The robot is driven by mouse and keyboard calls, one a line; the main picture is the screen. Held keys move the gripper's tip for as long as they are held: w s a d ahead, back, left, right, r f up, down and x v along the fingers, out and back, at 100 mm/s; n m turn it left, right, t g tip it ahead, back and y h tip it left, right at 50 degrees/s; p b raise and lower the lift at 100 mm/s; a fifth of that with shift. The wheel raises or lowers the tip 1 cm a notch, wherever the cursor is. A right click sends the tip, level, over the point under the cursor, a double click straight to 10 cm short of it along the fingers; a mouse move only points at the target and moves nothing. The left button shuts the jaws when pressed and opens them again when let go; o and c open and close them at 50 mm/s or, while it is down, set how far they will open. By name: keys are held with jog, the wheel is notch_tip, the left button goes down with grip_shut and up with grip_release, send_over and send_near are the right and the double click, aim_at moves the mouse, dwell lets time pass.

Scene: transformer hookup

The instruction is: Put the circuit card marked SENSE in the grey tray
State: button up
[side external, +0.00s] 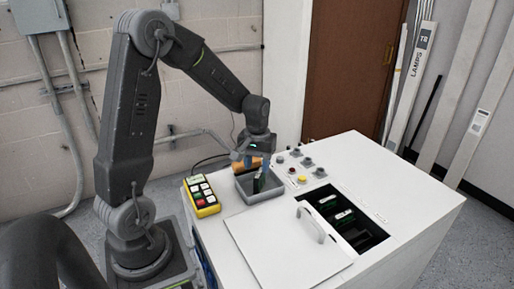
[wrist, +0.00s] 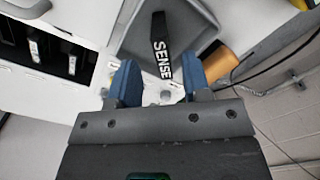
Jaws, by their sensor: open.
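The circuit card marked SENSE (wrist: 160,50) is inside the grey tray (wrist: 185,25), its dark edge with white lettering facing the wrist camera. In the side external view the card (side external: 258,184) looks upright or tilted in the tray (side external: 263,196), partly hidden by my gripper. My gripper (side external: 252,157) is just above the tray. In the wrist view my gripper (wrist: 160,68) is open, with a blue finger on each side of the card's lettered end. There is a visible gap at each finger. I cannot tell whether the card rests on the tray floor.
An open bay (side external: 350,228) in the white cabinet top holds other cards. A loose cover panel with a handle (side external: 311,226) lies in front. A yellow keypad box (side external: 202,196) is left of the tray. Knobs and buttons (side external: 302,178) sit right of it. An orange object (wrist: 220,62) is beside the tray.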

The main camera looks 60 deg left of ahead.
notch_tip(320, 180, up, 7)
jog(key=s+d+r+m+t, duration=0.2)
jog(key=s+d+r+m, duration=0.2)
jog(key=s+d, duration=0.3)
jog(key=s+d+r+m+t, duration=0.3)
jog(key=s+d+r+m, duration=0.1)
jog(key=s+d, duration=0.3)
jog(key=d, duration=0.2)
jog(key=shift+s+d+r+t, duration=0.2)
jog(key=shift+d+t, duration=0.1)
jog(key=shift+d, duration=0.1)
dwell(0.3)
